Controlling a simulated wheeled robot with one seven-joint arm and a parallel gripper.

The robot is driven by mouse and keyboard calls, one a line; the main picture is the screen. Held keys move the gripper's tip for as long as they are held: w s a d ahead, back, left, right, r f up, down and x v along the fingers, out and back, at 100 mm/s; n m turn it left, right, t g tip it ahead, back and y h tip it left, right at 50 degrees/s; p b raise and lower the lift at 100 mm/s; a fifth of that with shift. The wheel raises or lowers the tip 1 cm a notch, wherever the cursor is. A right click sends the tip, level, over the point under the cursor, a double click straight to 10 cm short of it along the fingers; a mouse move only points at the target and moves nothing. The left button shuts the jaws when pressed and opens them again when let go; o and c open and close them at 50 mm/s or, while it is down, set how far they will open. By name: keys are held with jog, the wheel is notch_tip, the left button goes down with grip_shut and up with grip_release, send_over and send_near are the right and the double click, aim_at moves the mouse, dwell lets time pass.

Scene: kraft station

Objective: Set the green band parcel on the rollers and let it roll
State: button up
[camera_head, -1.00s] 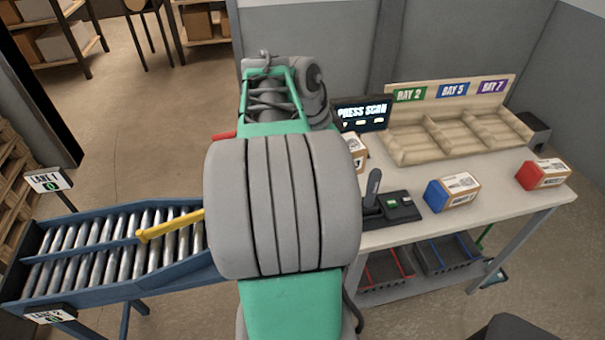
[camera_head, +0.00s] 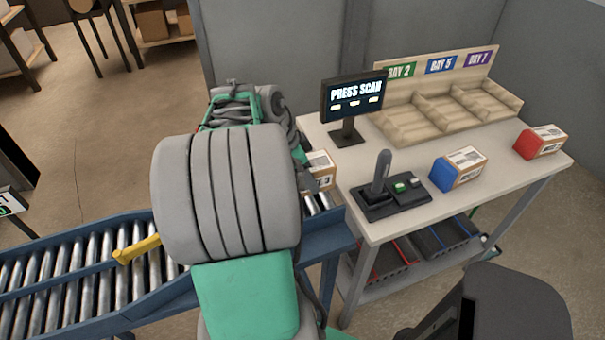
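A cardboard parcel (camera_head: 320,170) with a white label shows just right of my arm, in front of the table's left edge and above the rollers' right end. No green band shows on its visible part; my arm covers the rest. My gripper's fingers are hidden behind my arm, but the parcel keeps its place beside the arm as it moves, so it appears held. The roller conveyor (camera_head: 172,299) has a blue frame and metal rollers, and runs from the left, under my arm, to the table. A yellow bar (camera_head: 137,249) lies across it.
The table (camera_head: 400,235) holds a monitor (camera_head: 352,100) reading "PRESS SCAN", a scanner stand (camera_head: 385,195), a blue parcel (camera_head: 458,168), a red parcel (camera_head: 540,142) and a sorting rack (camera_head: 445,110). Bins (camera_head: 440,250) sit below. Floor behind the conveyor is clear.

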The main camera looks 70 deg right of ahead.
jog(key=shift+s+d+f+b, duration=0.1)
jog(key=shift+f+b, duration=0.85)
jog(key=shift+f, duration=0.55)
jog(key=shift+s+d+f+b, duration=0.1)
jog(key=shift+f+b, duration=0.8)
jog(key=shift+f, duration=0.55)
jog(key=o, duration=1.9)
jog(key=shift+c, duration=0.2)
jog(key=shift+w+a, duration=0.1)
